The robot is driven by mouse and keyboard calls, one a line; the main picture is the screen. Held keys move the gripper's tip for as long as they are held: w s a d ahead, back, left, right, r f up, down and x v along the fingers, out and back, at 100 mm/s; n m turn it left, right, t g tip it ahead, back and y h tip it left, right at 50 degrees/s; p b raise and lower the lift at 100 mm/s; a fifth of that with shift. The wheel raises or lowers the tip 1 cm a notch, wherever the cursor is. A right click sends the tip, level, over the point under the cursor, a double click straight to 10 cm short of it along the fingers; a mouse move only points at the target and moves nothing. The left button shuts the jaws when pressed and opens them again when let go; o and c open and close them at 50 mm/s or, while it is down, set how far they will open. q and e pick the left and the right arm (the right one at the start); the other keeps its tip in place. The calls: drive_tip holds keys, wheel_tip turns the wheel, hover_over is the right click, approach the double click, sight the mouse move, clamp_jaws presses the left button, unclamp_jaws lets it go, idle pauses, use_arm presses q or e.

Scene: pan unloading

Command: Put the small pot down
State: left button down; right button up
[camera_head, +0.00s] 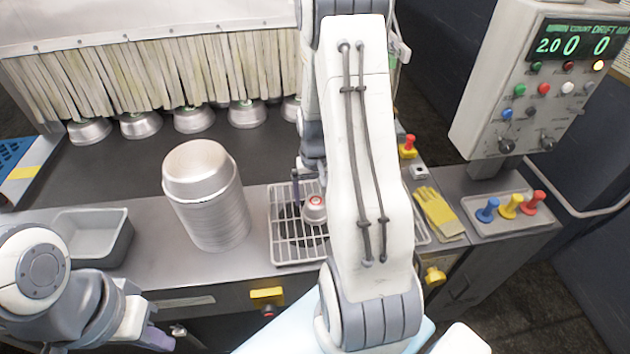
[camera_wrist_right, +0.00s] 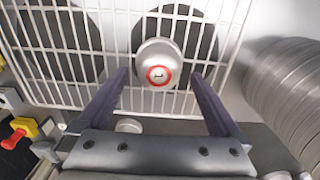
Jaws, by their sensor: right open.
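The small silver pot (camera_head: 315,211) has a red ring on its top and appears to sit on the white wire rack (camera_head: 283,255). In the right wrist view the pot (camera_wrist_right: 158,52) is over the wire rack (camera_wrist_right: 60,60), between or just beyond the two purple fingertips. My right gripper (camera_wrist_right: 158,76) is open, with a finger on each side of the pot and no visible grip on it. In the head view my right arm hides part of the rack, and only one purple finger shows beside the pot. My left gripper (camera_head: 165,338) is low at the left, partly cut off.
A tall stack of metal pans (camera_head: 208,205) stands left of the rack. A grey bin (camera_head: 92,232) is further left. Several metal pots line the back under a strip curtain (camera_head: 170,70). Yellow gloves (camera_head: 438,212), a tray of coloured knobs (camera_head: 512,212) and a control panel (camera_head: 540,85) are right.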

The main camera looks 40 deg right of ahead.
sight(315, 201)
wheel_tip(315, 201, up, 6)
drive_tip(key=shift+r+b, duration=0.1)
drive_tip(key=shift+b, duration=0.45)
drive_tip(key=shift+a+r, duration=0.1)
drive_tip(key=shift+r, duration=0.55)
drive_tip(key=s+a+r+n, duration=0.1)
drive_tip(key=a+r+n, duration=0.2)
drive_tip(key=a, duration=0.7)
drive_tip(key=s+a+r+n, duration=0.2)
drive_tip(key=a+n, duration=0.2)
drive_tip(key=a, duration=0.6)
drive_tip(key=s+a+r+n+y, duration=0.1)
drive_tip(key=s+a+r+n, duration=0.1)
drive_tip(key=s+a+n, duration=0.4)
drive_tip(key=s+a, duration=0.5)
drive_tip(key=s, duration=0.2)
drive_tip(key=shift+s+r+n, duration=0.15)
drive_tip(key=shift+s+n, duration=0.05)
drive_tip(key=shift+n, duration=0.1)
